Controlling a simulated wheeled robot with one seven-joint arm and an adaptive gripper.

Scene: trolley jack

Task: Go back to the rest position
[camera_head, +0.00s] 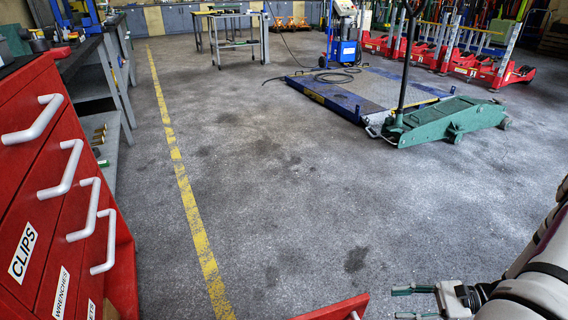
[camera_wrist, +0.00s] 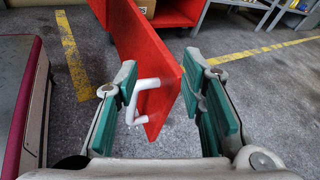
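My gripper (camera_head: 403,304) is at the lower right of the head view, with its two green-padded fingers pointing left. In the wrist view my gripper (camera_wrist: 160,82) is open, with a wide gap between the pads and nothing held. A red drawer front (camera_head: 335,309) with a white handle (camera_head: 353,316) is at the bottom of the head view, left of the fingertips and apart from them. In the wrist view the red drawer front (camera_wrist: 160,52) and its white handle (camera_wrist: 143,97) appear between the fingers, beyond them.
A red cabinet (camera_head: 60,190) with white handles stands at left, beside a workbench (camera_head: 113,55). A green trolley jack (camera_head: 450,121) stands by a blue-edged platform (camera_head: 360,90). Red jacks (camera_head: 480,65) stand at back right. The floor around the yellow line (camera_head: 187,195) is clear.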

